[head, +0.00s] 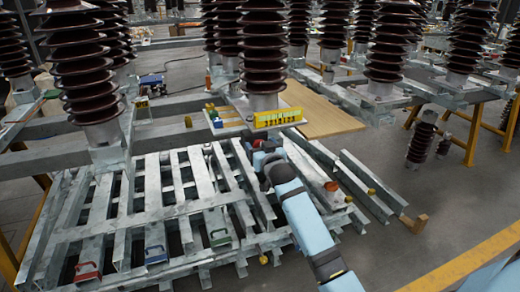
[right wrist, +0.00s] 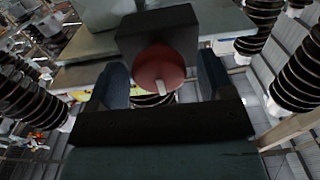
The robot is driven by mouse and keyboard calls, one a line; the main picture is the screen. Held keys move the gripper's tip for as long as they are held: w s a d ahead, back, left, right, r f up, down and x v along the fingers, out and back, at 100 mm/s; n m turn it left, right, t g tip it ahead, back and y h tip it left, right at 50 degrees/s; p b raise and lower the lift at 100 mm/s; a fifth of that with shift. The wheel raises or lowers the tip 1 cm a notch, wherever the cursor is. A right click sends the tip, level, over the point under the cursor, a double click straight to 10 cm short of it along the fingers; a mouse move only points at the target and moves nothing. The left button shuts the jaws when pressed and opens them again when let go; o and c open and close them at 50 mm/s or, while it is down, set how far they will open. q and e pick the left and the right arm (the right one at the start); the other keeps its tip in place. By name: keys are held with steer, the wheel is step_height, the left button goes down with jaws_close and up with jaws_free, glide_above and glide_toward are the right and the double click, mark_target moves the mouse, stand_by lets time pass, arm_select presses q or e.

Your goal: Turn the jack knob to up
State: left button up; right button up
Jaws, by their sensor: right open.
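The jack knob (right wrist: 160,66) is a round red knob with a short white mark, on the face of a black box (right wrist: 150,28). In the right wrist view the white mark sits at the knob's lower edge. My right gripper (right wrist: 163,75) is open, with one dark finger on each side of the knob. I cannot tell whether the fingers touch it. My left gripper is not in view.
A yellow labelled panel (head: 278,118) sits just above my right gripper on the plate. Tall brown insulators (head: 262,50) stand around it. A stack of grey metal beams (head: 150,215) lies in front at left. Open floor (head: 400,260) shows at lower right.

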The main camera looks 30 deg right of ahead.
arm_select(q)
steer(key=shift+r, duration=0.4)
arm_select(e)
steer(key=shift+w, duration=0.3)
steer(key=c, duration=0.9)
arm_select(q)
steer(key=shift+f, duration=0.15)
arm_select(e)
steer(key=shift+r, duration=0.1)
